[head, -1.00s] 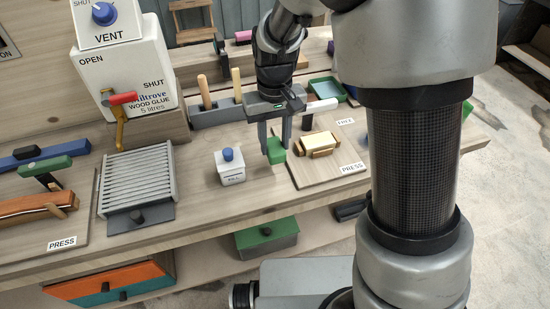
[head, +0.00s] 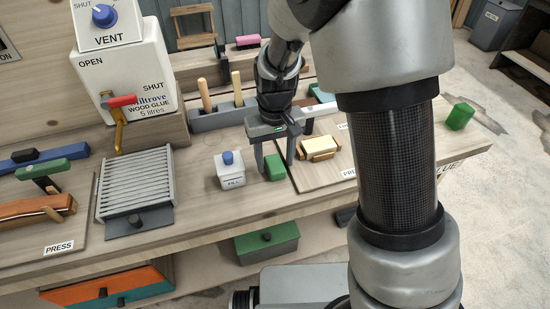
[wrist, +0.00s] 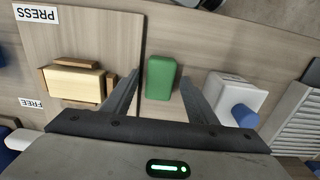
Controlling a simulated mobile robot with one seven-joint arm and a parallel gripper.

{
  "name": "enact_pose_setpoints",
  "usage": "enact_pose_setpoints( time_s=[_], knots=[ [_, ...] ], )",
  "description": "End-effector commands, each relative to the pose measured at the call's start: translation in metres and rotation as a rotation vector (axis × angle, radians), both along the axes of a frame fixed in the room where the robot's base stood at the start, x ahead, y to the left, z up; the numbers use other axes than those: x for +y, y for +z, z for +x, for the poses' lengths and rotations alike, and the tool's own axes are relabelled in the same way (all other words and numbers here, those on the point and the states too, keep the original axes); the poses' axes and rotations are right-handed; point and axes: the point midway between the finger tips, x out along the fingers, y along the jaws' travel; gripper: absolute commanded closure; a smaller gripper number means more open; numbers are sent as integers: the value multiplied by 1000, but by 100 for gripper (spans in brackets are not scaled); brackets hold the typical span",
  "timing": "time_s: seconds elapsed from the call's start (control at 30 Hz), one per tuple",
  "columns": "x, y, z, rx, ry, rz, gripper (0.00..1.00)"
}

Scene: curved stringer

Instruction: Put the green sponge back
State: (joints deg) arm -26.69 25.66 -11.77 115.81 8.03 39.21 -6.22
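A green block (head: 275,168), which looks like the sponge, sits on the bench between the white box and the wooden board. It also shows in the wrist view (wrist: 160,78). My gripper (head: 276,164) is over it, fingers spread on either side. A second similar green block (head: 460,116) is at the far right; I cannot tell which of the two the task means.
A white box with a blue knob (head: 230,170) stands close left of the block. The wooden board (head: 335,172) at right bears a pale yellow block in a wooden holder (head: 318,147). A grey slatted rack (head: 138,180) and a glue container (head: 125,70) stand further left.

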Motion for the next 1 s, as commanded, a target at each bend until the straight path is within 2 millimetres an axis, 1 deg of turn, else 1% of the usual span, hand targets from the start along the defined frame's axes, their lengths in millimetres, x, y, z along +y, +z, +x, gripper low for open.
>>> enact_pose_setpoints(
  time_s=[0.23,0.37,0.47,0.7,0.8,0.9,1.0],
  knots=[
    [0,2,0,0,0,0,48],
    [0,12,1,-2,0,2,48],
    [0,30,1,-4,1,1,48],
    [1,83,1,-5,0,2,48],
    [0,100,0,-4,0,2,48],
    [0,113,0,-2,1,1,48],
    [0,120,0,-1,1,0,48]
  ],
)
